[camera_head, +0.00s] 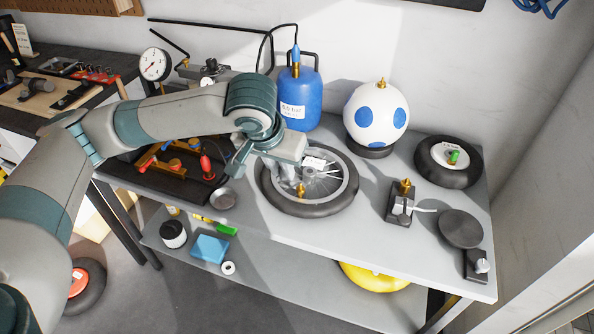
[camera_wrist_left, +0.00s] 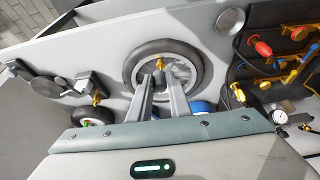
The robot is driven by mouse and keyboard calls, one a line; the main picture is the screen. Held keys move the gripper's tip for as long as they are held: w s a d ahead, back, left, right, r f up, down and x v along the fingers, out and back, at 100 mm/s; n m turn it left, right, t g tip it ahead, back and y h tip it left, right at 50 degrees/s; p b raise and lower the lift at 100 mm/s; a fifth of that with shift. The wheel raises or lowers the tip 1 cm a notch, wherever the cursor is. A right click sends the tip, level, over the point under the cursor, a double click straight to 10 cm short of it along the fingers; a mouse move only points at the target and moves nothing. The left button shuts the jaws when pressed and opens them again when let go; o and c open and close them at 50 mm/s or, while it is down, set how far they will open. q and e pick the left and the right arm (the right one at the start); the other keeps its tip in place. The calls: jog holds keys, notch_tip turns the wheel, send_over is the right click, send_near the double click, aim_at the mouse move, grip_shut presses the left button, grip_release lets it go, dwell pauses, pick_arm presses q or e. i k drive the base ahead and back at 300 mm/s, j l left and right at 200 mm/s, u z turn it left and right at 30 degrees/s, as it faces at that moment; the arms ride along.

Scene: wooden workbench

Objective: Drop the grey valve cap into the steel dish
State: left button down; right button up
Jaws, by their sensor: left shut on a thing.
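My left gripper (camera_head: 302,182) is low over the large spoked wheel (camera_head: 345,202), its fingertips by the brass valve stem (camera_head: 301,190). In the left wrist view, its two fingers (camera_wrist_left: 160,80) point at that brass stem (camera_wrist_left: 160,63). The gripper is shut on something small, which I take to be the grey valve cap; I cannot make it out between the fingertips. The small round steel dish (camera_head: 223,198) stands on the bench left of the wheel and looks empty. It also shows in the left wrist view (camera_wrist_left: 230,20). My right gripper is not in view.
A black tray with coloured-handled tools (camera_head: 150,180) lies left of the dish. A blue tank (camera_head: 299,98) and a spotted ball (camera_head: 376,117) stand behind the wheel. A small tyre (camera_head: 448,170) and a brass-valved stand (camera_head: 402,208) are at right. The bench's front edge is clear.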

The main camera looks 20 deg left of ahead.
aim_at(224, 206)
jog(key=u, duration=1.15)
